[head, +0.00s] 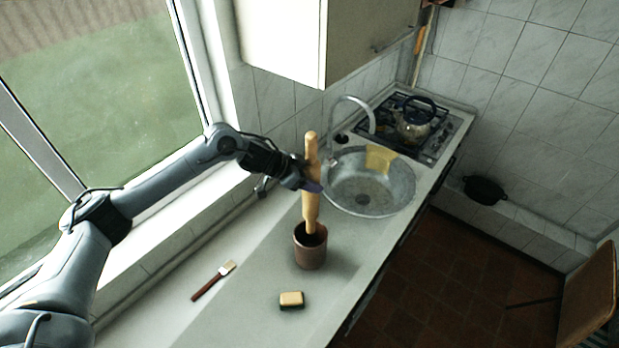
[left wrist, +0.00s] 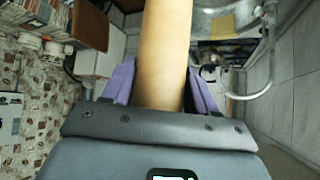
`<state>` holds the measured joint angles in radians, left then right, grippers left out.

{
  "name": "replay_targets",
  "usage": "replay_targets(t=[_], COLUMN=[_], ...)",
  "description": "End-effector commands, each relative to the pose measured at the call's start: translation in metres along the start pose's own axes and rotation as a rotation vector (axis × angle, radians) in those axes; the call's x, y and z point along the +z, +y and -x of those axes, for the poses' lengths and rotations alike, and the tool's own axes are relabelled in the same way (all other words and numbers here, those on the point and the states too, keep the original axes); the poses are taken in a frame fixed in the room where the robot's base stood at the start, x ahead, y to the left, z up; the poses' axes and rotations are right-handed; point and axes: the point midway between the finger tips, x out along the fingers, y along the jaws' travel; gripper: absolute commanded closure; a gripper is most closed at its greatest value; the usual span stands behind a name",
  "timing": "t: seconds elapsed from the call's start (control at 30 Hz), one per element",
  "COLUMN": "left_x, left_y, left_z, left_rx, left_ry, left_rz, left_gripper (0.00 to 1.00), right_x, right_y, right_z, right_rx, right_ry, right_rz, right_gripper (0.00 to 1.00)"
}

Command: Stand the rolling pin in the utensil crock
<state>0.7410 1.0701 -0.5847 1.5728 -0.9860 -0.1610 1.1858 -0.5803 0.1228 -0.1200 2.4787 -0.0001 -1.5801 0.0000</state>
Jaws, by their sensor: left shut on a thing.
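The rolling pin (head: 312,205) is pale wood and stands nearly upright in the head view. Its lower end is inside the mouth of the brown utensil crock (head: 310,252), which stands on the counter; how deep the end reaches is hidden by the crock's wall. My left gripper (head: 312,183) is shut on the pin's upper part, above the crock. In the left wrist view the rolling pin (left wrist: 163,55) runs between the purple fingers of the left gripper (left wrist: 160,85). My right gripper is not in view.
A brush (head: 213,281) lies on the counter (head: 245,315) left of the crock, and a sponge (head: 291,299) lies in front of it. The sink (head: 370,190) with a yellow cloth (head: 380,158) is behind to the right. A kettle (head: 413,125) stands on the stove.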

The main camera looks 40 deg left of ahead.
Motion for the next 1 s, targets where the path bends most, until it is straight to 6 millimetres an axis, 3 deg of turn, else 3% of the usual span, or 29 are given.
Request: replay_targets(t=[1.0], left_x=[0.056], left_y=[0.002], left_z=[-0.055], left_rx=[0.0], left_ry=[0.002], left_rz=[0.001], left_gripper=[0.91], right_x=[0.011], right_y=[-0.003], right_z=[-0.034], right_rx=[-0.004], right_ry=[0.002], right_rz=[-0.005], right_gripper=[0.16])
